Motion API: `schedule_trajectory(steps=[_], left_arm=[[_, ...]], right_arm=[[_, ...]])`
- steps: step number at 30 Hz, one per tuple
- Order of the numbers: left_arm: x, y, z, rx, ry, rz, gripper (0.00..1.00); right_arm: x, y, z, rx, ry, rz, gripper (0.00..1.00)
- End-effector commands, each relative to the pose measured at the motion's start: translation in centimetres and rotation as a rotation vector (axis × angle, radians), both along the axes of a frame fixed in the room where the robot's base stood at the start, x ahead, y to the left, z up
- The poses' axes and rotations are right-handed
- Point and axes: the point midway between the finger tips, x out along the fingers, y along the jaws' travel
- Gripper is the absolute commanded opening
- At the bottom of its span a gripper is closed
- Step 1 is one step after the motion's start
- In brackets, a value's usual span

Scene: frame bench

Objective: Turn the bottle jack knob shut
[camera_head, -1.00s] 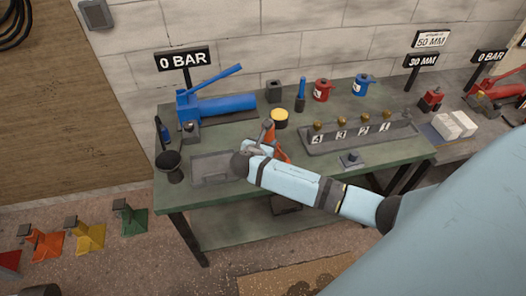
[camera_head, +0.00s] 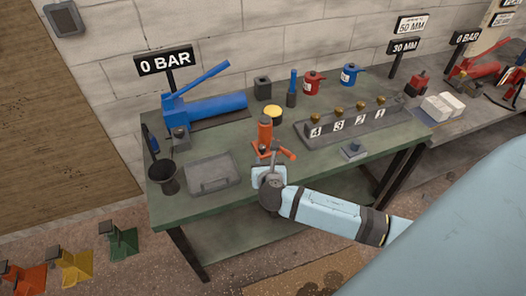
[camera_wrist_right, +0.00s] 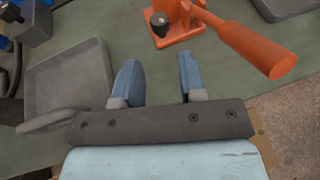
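The orange bottle jack (camera_head: 265,136) stands upright on the green bench, with its orange lever (camera_head: 288,153) pointing to the right. In the right wrist view the jack's base and the lever (camera_wrist_right: 245,40) show at the top. A small dark knob (camera_wrist_right: 160,20) sits low on the jack, just beyond the fingers. My right gripper (camera_head: 269,170) is in front of the jack at the bench's front edge. In the wrist view its two blue fingers (camera_wrist_right: 158,80) are apart with nothing between them. They do not touch the knob. My left gripper is not in view.
A grey tray (camera_head: 212,187) lies left of my right gripper. A numbered block (camera_head: 345,128) and a small grey piece (camera_head: 353,149) are to the right. A blue pump (camera_head: 208,107), yellow-topped pot (camera_head: 273,112) and red cylinder (camera_head: 312,83) stand behind.

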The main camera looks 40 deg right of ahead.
Motion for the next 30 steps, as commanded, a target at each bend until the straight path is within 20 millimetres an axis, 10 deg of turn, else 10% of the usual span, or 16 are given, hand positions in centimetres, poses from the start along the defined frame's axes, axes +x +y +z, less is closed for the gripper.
schedule_trajectory(steps=[12,25,30], left_arm=[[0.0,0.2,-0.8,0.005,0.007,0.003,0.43],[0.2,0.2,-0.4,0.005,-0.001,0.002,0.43],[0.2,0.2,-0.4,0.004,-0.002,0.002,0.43]], right_arm=[[6.1,-3.2,-2.9,0.0,0.0,-0.001,0.38],[7.0,-3.7,-3.3,0.002,0.0,-0.002,0.38],[6.9,-3.7,-3.3,0.001,0.001,-0.001,0.03]])
